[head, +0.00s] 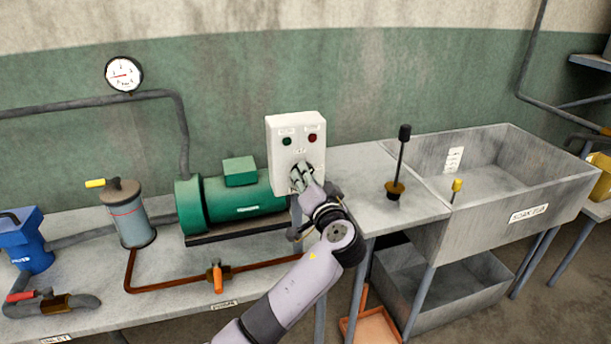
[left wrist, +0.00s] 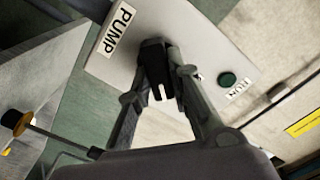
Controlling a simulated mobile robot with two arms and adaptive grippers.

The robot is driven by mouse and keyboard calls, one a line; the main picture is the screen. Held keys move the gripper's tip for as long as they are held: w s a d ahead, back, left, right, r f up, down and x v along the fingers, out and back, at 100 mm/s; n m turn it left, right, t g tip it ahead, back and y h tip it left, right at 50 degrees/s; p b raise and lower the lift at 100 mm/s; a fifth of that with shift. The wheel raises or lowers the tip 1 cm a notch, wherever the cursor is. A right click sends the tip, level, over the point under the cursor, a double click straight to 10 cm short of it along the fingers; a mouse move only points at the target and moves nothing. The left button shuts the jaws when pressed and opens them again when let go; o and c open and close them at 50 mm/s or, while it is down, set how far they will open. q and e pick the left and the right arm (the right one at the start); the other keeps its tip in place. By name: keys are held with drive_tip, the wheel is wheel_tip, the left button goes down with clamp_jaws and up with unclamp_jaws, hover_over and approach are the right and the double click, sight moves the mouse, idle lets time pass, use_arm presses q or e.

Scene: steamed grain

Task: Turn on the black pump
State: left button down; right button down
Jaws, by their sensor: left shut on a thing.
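A white control box (head: 281,165) stands at the right end of a green pump motor (head: 232,203). I see no black pump body. The box has a green button (head: 287,141) and a red button (head: 313,138) near its top. My left gripper (head: 300,178) is at the lower front of the box. In the left wrist view its fingers (left wrist: 170,80) are shut on a black knob (left wrist: 155,58) on the box face, mostly hidden by them. A PUMP label (left wrist: 117,28) and a green button (left wrist: 227,79) with a RUN label show there. My right gripper is not in view.
A grey sink (head: 520,185) and a side table (head: 410,210) with a black-handled rod (head: 403,150) stand right of the box. A grey canister (head: 130,220), a blue unit (head: 27,245) and copper pipe with an orange valve (head: 217,278) lie left.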

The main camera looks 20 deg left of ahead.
use_arm(q)
drive_tip(key=shift+w+d+f+m+p, duration=0.1)
drive_tip(key=shift+m+p, duration=1.25)
drive_tip(key=shift+m, duration=1.1)
drive_tip(key=shift+f+m+p, duration=0.1)
drive_tip(key=shift+m+p, duration=1.2)
drive_tip(key=shift+m, duration=1.15)
drive_tip(key=c, duration=1.5)
unclamp_jaws()
drive_tip(key=shift+d, duration=0.1)
drive_tip(key=v, duration=1.2)
drive_tip(key=shift+f, duration=0.1)
